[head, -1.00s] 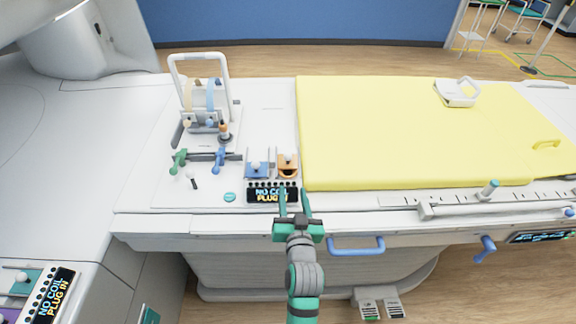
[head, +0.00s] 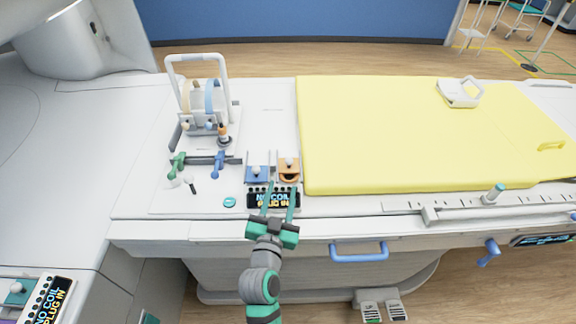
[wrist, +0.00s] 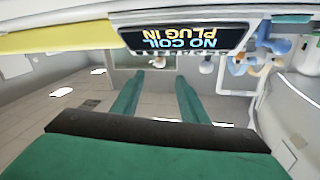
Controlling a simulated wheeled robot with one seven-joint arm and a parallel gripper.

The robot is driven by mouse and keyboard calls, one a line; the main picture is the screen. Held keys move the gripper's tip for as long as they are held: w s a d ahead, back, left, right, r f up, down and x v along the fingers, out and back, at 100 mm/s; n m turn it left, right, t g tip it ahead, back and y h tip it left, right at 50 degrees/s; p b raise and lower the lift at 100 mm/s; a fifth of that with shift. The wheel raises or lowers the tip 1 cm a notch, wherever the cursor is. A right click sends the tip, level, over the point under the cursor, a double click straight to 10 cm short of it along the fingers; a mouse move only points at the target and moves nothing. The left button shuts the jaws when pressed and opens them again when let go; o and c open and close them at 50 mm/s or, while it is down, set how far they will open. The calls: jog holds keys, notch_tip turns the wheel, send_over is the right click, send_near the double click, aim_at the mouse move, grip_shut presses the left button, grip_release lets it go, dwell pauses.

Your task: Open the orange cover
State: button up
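The orange cover (head: 289,174) is a small flap-like piece with a pale knob, beside the blue cover (head: 257,175) on the white deck left of the yellow pad. My gripper (head: 282,187) is open and empty. In the head view its green fingers point toward the orange cover and overlap the display panel just in front of it. Whether the fingertips touch anything is not clear. In the wrist view my gripper (wrist: 158,90) shows both fingers apart with nothing between them. I cannot make out the orange cover there.
The "NO COIL PLUG IN" display (head: 259,199) is just in front of the covers and also shows in the wrist view (wrist: 185,40). The yellow pad (head: 400,135) borders them on the right. Green and blue levers (head: 219,164) and a framed device (head: 203,105) stand left.

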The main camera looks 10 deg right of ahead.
aim_at(289, 164)
jog(key=x, duration=1)
jog(key=shift+d, duration=0.1)
